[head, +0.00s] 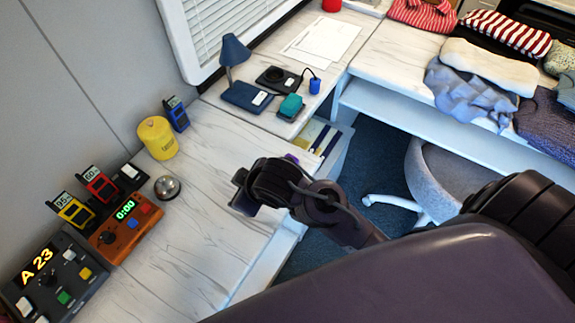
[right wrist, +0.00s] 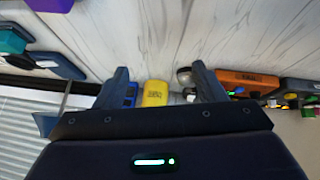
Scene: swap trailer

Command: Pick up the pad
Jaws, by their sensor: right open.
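The view does not settle which thing is the pad. A flat black pad-like plate (head: 270,72) with a round dark part lies on the back desk, between a blue lamp (head: 234,50) and a teal block (head: 291,106). White sheets (head: 325,38) lie flat behind it. My right gripper (head: 241,192) is over the front counter, apart from these. In the right wrist view, its two fingers (right wrist: 163,88) are spread with nothing held between them; a yellow canister shows beyond. My left gripper is not in view.
The yellow canister (head: 157,138), a silver bell (head: 167,187), an orange timer box (head: 127,225) and a dark control box (head: 48,277) line the counter's wall side. Folded clothes (head: 490,66) cover the right desk. A grey chair (head: 435,180) stands below. The counter's middle is clear.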

